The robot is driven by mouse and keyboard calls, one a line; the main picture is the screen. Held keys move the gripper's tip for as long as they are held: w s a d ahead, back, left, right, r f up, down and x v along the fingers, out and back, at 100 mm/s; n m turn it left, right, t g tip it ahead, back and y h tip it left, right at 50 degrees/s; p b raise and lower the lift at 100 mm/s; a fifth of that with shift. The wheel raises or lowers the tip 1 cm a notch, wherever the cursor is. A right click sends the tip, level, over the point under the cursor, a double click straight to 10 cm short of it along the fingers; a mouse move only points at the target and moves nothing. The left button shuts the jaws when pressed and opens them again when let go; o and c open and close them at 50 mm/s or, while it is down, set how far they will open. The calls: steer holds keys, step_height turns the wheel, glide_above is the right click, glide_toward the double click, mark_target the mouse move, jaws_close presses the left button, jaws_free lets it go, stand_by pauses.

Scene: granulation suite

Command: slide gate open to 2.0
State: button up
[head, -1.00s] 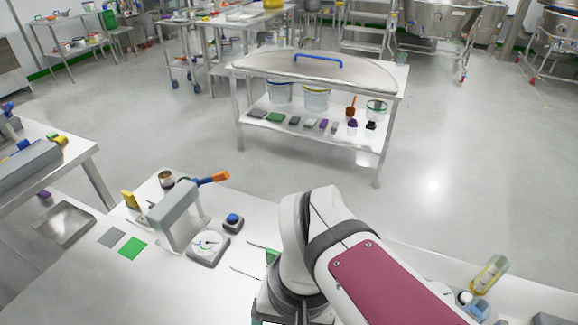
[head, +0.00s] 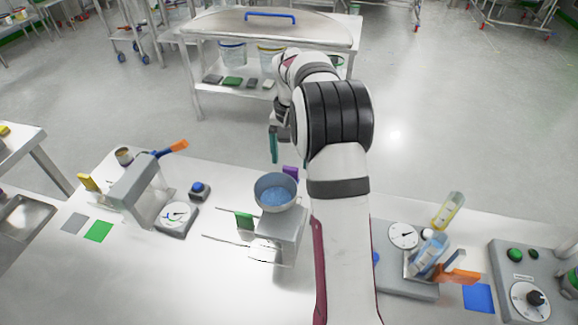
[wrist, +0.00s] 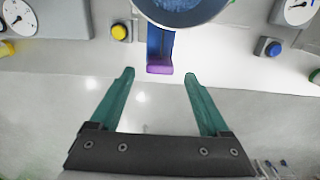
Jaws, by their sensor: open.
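A grey stand (head: 283,236) on the bench carries a round metal hopper (head: 275,203) holding blue material. A blue slide bar (wrist: 160,44) runs out from under the hopper and ends in a purple handle (wrist: 159,68); the handle also shows behind the hopper in the head view (head: 290,172). My gripper (wrist: 159,77), with teal fingers, is open and empty. In the wrist view the handle lies between and slightly beyond the fingertips, with clear space on both sides. A green plate (head: 244,220) and thin rods project left from the stand. I cannot read any gate scale.
A dial gauge (head: 176,216) and blue button (head: 199,189) stand left of the hopper. Open floor lies beyond the bench edge.

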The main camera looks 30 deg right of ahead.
mark_target(290, 168)
step_height(290, 168, down, 4)
steer(key=shift+f, duration=0.15)
steer(key=shift+c, duration=0.3)
jaws_close()
